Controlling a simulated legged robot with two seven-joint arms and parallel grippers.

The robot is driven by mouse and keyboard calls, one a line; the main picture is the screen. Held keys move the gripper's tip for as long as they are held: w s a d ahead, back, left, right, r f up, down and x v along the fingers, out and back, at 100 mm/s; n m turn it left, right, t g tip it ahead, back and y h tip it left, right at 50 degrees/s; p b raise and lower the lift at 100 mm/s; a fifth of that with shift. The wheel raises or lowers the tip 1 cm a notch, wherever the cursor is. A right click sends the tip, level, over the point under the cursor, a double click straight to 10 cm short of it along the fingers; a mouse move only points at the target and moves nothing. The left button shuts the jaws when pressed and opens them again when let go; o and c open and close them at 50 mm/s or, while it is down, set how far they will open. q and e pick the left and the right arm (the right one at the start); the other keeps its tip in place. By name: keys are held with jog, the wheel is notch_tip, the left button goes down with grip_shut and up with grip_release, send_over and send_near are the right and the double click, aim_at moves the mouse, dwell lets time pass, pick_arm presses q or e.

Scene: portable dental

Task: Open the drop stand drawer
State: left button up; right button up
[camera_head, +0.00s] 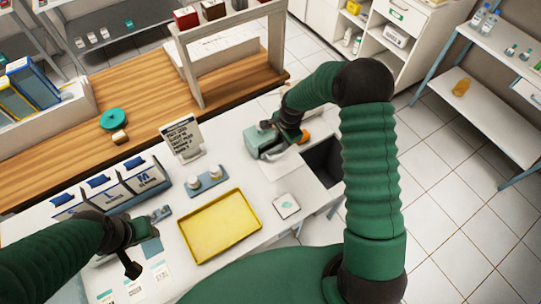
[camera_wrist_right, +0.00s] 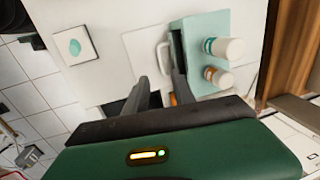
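A teal box-shaped stand (camera_head: 259,141) sits at the right part of the white table, and it also shows in the right wrist view (camera_wrist_right: 200,28). Two white-capped bottles (camera_wrist_right: 222,48) stick out from it there. A pale loop-shaped handle (camera_wrist_right: 163,57) is at its side. My right gripper (camera_head: 276,124) is at the stand. Its two fingers are apart in the right wrist view (camera_wrist_right: 160,80), with the handle just ahead of the gap; I cannot tell whether they touch it. My left gripper (camera_head: 143,238) is at the table's left, over cards; its finger opening is unclear.
A yellow tray (camera_head: 219,227), a grey holder with white bottles (camera_head: 206,182) and a standing sign (camera_head: 183,138) are left of the stand. Labelled boxes (camera_head: 144,173) stand farther left. A dark opening (camera_head: 325,160) is at the table's right, with tiled floor beyond.

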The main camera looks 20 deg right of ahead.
jog(key=p, duration=0.1)
send_over(274, 158)
jog(key=s+d, duration=0.1)
jog(key=d, duration=0.1)
notch_tip(274, 158, down, 7)
jog(key=a+f, duration=0.2)
jog(key=f, duration=0.1)
jog(key=a+f+p, duration=0.1)
jog(key=shift+w+f, duration=0.3)
jog(key=shift+w, duration=0.1)
jog(key=shift+d+f, duration=0.2)
jog(key=shift+s+d, duration=0.1)
jog(key=shift+d, duration=0.5)
jog(key=shift+d+f, duration=0.15)
jog(key=shift+d, duration=0.05)
jog(key=shift+c, duration=0.8)
jog(key=shift+w+d+f, duration=0.15)
jog(key=shift+w, duration=0.05)
jog(key=c, duration=0.5)
jog(key=shift+a, duration=0.6)
grip_shut()
pick_arm(q)
jog(key=shift+w+r, duration=0.25)
jog(key=shift+r, duration=0.9)
jog(key=shift+d+r, duration=0.1)
jog(key=shift+d, duration=0.1)
pick_arm(e)
jog(key=shift+d, duration=0.1)
